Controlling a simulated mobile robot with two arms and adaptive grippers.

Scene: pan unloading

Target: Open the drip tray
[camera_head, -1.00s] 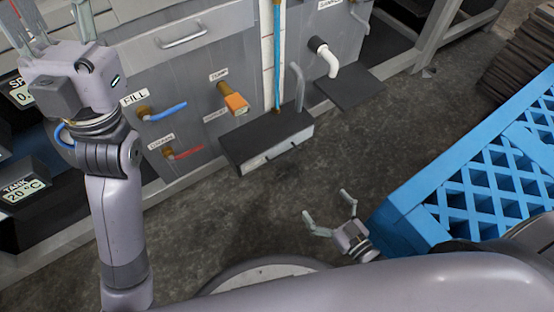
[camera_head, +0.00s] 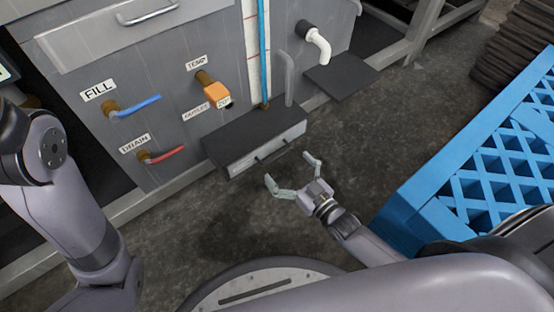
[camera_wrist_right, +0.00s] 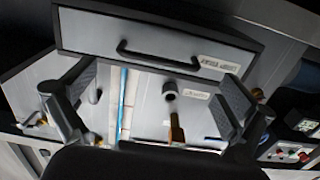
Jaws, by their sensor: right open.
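The drip tray (camera_head: 240,160) is a low drawer with a dark top and grey front at the foot of the grey machine. It looks closed. Its dark bar handle (camera_head: 275,151) faces me. In the right wrist view, the tray front (camera_wrist_right: 90,30) spans the top, with its black handle (camera_wrist_right: 158,56) and a label beside it. My right gripper (camera_head: 291,171) is open and empty, just in front of the tray, its fingers apart from the handle. Its spread fingers also show in the right wrist view (camera_wrist_right: 158,95). My left gripper is out of view; only its arm shows at the left.
A blue slatted crate or pallet (camera_head: 420,205) stands at the right. Floor before the tray is clear.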

